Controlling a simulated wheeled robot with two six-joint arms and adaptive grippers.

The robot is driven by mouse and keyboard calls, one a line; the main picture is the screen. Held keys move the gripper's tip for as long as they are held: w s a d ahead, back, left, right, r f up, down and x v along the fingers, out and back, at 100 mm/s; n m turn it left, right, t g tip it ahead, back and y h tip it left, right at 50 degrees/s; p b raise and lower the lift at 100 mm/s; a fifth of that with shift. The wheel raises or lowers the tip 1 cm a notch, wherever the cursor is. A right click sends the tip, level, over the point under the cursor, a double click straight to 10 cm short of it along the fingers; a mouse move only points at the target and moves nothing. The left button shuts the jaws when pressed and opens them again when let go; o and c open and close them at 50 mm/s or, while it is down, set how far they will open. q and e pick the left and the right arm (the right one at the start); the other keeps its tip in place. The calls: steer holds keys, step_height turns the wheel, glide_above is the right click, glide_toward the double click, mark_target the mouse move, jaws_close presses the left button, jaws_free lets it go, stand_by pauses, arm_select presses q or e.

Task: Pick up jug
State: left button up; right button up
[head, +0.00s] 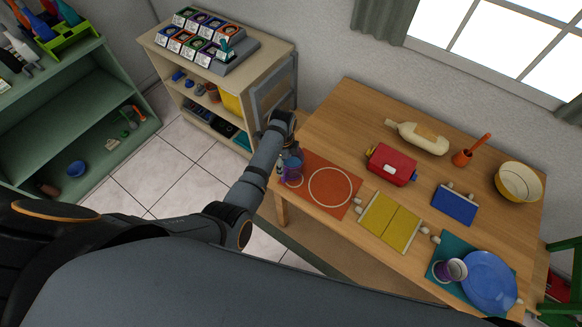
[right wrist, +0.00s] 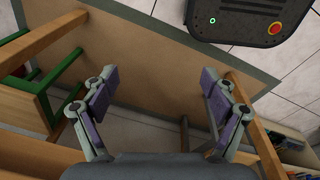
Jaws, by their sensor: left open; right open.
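A cream jug-like bottle (head: 418,138) with a tan patch lies on its side near the back of the wooden table, its neck pointing left. I cannot tell for certain that it is the jug. My left gripper (head: 290,168) points down at the table's left edge, by the orange mat, well apart from the bottle. A small purple see-through vessel (head: 292,178) shows right at its fingers; whether they touch is unclear. My right gripper (right wrist: 157,84) is open and empty, with its fingers wide apart, in the right wrist view.
A green chair (right wrist: 52,98) and wooden legs flank my right gripper.

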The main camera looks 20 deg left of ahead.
mark_target(290, 168)
arm_select(q)
step_height(290, 168, down, 2)
steer(key=shift+f, duration=0.2)
steer(key=shift+f+b, duration=0.45)
steer(key=shift+b, duration=0.05)
step_height(290, 168, down, 5)
steer(key=b, duration=0.5)
steer(key=shift+a+r+b, duration=0.1)
steer(key=shift+r+b, duration=0.1)
steer(key=shift+b, duration=0.15)
steer(key=shift+r, duration=0.15)
steer(key=shift+s, duration=0.1)
jaws_close()
